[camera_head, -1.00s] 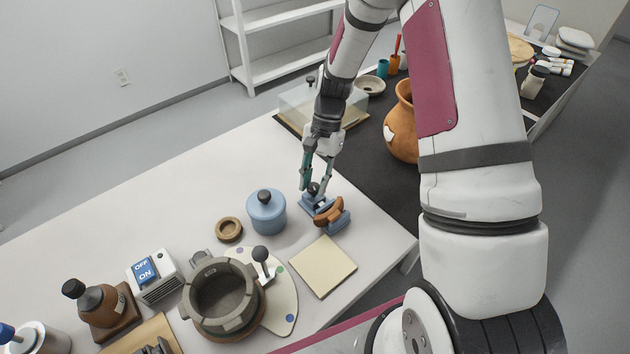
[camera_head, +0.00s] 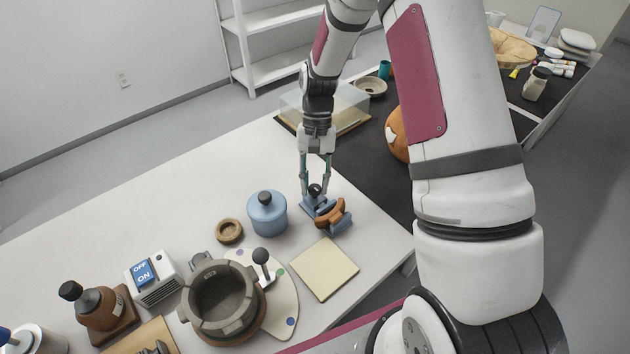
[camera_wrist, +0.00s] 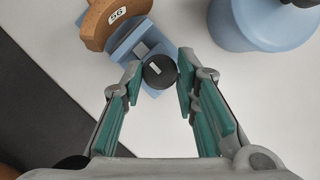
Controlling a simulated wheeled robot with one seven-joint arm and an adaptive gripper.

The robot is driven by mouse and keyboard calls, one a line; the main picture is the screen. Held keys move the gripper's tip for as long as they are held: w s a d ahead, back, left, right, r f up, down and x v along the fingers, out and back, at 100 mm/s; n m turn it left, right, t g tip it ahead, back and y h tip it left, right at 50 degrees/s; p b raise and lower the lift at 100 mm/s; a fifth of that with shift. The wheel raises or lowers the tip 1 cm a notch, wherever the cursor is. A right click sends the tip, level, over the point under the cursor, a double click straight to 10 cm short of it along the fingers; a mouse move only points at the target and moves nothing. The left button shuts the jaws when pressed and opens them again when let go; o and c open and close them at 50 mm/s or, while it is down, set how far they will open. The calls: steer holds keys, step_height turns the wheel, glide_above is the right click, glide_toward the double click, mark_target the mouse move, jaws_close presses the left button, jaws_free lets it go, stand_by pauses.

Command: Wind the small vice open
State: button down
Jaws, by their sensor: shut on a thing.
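The small blue vice (camera_head: 338,226) stands on the white table near its right end. A brown curved sherd (camera_head: 331,213) sits in its jaws. In the wrist view the vice (camera_wrist: 124,48) is at upper left, and the sherd (camera_wrist: 97,22) bears a white label reading 56 or similar. The vice's round black knob (camera_head: 315,190) has a pale bar mark on top, clear in the wrist view (camera_wrist: 158,74). My gripper (camera_head: 315,184) points down from above, shut on the knob, with one teal-padded finger on each side (camera_wrist: 160,80).
A blue lidded jar (camera_head: 267,215) stands close to the left of the vice. A cream square pad (camera_head: 323,268) lies in front of it. A dark pot (camera_head: 222,300) and a black-knobbed lever (camera_head: 261,258) are further left. A clear box (camera_head: 345,110) and orange jar (camera_head: 397,135) are behind.

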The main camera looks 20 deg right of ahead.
steer(key=c, duration=1.2)
jaws_free()
steer(key=shift+c, duration=0.2)
steer(key=v, duration=1.2)
